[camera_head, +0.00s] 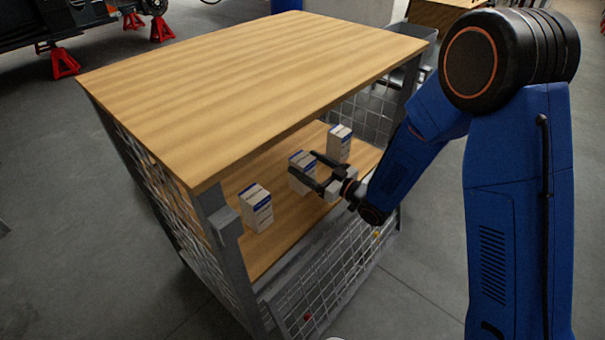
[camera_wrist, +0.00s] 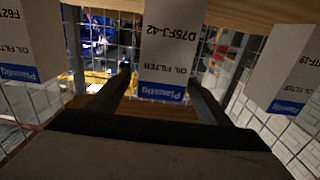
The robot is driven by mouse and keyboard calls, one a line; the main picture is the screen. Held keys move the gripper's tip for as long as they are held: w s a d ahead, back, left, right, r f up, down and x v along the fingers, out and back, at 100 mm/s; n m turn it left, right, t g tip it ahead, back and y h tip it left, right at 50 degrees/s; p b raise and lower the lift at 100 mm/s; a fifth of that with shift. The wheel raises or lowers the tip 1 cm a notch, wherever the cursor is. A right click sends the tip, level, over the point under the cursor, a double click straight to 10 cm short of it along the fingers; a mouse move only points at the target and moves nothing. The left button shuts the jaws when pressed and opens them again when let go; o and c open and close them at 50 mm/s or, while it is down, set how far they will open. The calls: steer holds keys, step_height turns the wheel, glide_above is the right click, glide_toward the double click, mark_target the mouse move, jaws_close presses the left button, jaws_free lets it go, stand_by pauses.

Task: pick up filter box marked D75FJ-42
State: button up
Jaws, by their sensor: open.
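The filter box marked D75FJ-42 (camera_wrist: 165,50) is in the middle of the wrist view, its print upside down. It is white with a blue band. In the head view it appears to be the middle box (camera_head: 296,182) on the lower wooden shelf, partly hidden by my fingers. My gripper (camera_head: 304,163) is open, reaching into the cart from the right. In the wrist view, my gripper's fingers (camera_wrist: 158,80) lie to the left and right of this box. I cannot tell how deep it sits between them or whether they touch it.
Similar boxes stand on both sides: one marked F6Z (camera_wrist: 28,45) and one ending in TF-19 (camera_wrist: 285,65). The wooden cart top (camera_head: 250,75) hangs over the shelf (camera_head: 275,238). Wire mesh (camera_head: 335,285) and a grey post (camera_head: 222,240) border the opening.

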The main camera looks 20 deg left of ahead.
mark_target(293, 157)
steer(key=shift+x, duration=3.05)
steer(key=shift+s, duration=0.1)
steer(key=c, duration=1.5)
steer(key=shift+r, duration=0.15)
